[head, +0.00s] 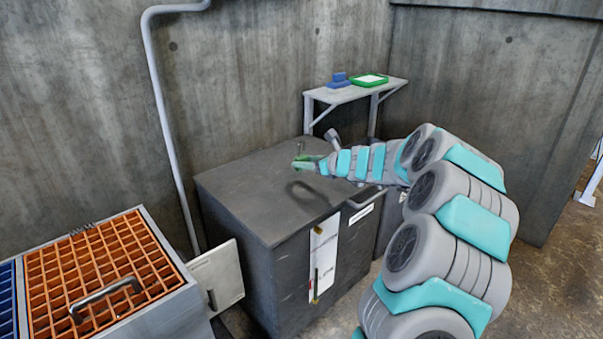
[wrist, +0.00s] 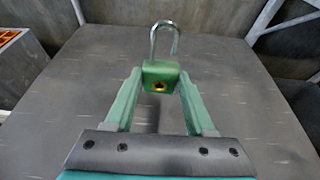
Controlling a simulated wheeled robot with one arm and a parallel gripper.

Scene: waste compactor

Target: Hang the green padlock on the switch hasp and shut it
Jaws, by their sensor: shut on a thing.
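The green padlock (wrist: 161,77) is held between the two fingers of my gripper (wrist: 160,88) in the wrist view. Its metal shackle (wrist: 164,34) points up, with one leg longer than the other, so it looks open. A keyhole with a yellow rim faces the wrist camera. In the head view, my gripper (head: 306,162) is above the dark top of the compactor cabinet, with the padlock small at its tip. I cannot make out a switch hasp in either view.
The dark cabinet (head: 250,190) has a clear top. A wall shelf (head: 345,95) holds a blue object (head: 339,80) and a green tray (head: 369,80). A grey pipe (head: 160,100) runs down the wall. An orange grid crate (head: 95,265) stands at left, near an open white door panel (head: 217,276).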

